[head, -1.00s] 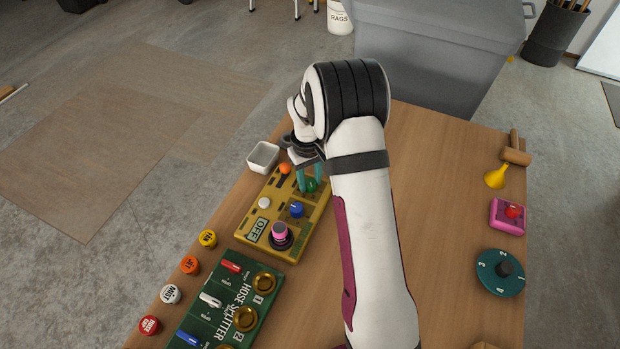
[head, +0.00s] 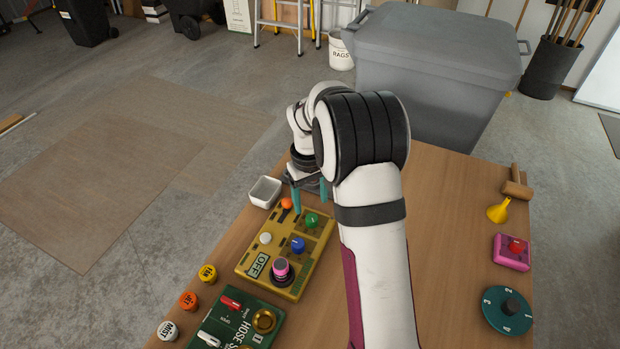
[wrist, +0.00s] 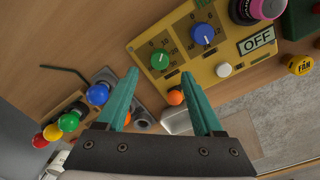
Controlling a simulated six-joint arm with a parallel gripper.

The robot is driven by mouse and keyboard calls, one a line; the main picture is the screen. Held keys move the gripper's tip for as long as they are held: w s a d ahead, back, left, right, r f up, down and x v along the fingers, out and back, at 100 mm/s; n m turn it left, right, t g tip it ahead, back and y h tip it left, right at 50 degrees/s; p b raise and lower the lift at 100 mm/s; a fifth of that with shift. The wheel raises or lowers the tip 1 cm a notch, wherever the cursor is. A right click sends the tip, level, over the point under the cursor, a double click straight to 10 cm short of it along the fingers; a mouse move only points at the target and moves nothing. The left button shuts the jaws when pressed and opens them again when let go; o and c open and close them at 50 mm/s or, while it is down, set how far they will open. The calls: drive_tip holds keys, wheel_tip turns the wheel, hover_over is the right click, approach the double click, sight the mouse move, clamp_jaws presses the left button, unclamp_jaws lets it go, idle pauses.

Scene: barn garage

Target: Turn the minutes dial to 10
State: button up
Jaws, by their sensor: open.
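The yellow control box (head: 252,250) lies on the table and its display (wrist: 256,42) reads OFF. It carries a green dial (head: 311,220), also in the wrist view (wrist: 160,61), and a blue dial (head: 298,245), also in the wrist view (wrist: 203,33). My gripper (head: 310,194) is open and empty near the box's far end, apart from the green dial. In the wrist view the open fingers (wrist: 160,80) point toward the green dial, with an orange knob (wrist: 175,97) seen between them.
The box also has a white button (head: 265,238) and a pink knob (head: 281,268). A white tray (head: 265,191) stands beside its far end. A green hose splitter board (head: 240,315) lies nearer. The wrist view shows another device with coloured knobs (wrist: 98,94), hidden behind my arm in the head view.

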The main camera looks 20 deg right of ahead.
sight(309, 219)
wheel_tip(309, 219, up, 10)
drive_tip(key=shift+a+f, duration=0.2)
drive_tip(key=shift+f, duration=0.05)
drive_tip(key=s+a+r+m, duration=0.1)
drive_tip(key=s+a+r, duration=0.15)
drive_tip(key=s, duration=0.35)
drive_tip(key=s+a+r+m, duration=0.1)
drive_tip(key=s+a+r, duration=0.15)
drive_tip(key=s, duration=0.25)
drive_tip(key=s+a+f+m+y, duration=0.1)
drive_tip(key=s+a+m, duration=0.1)
drive_tip(key=s, duration=0.8)
drive_tip(key=s+a+f+m+y, duration=0.1)
drive_tip(key=s+a, duration=0.3)
drive_tip(key=s, duration=0.6)
drive_tip(key=shift+a+f+m, duration=0.2)
drive_tip(key=shift+f+m, duration=0.4)
drive_tip(key=shift+m, duration=0.3)
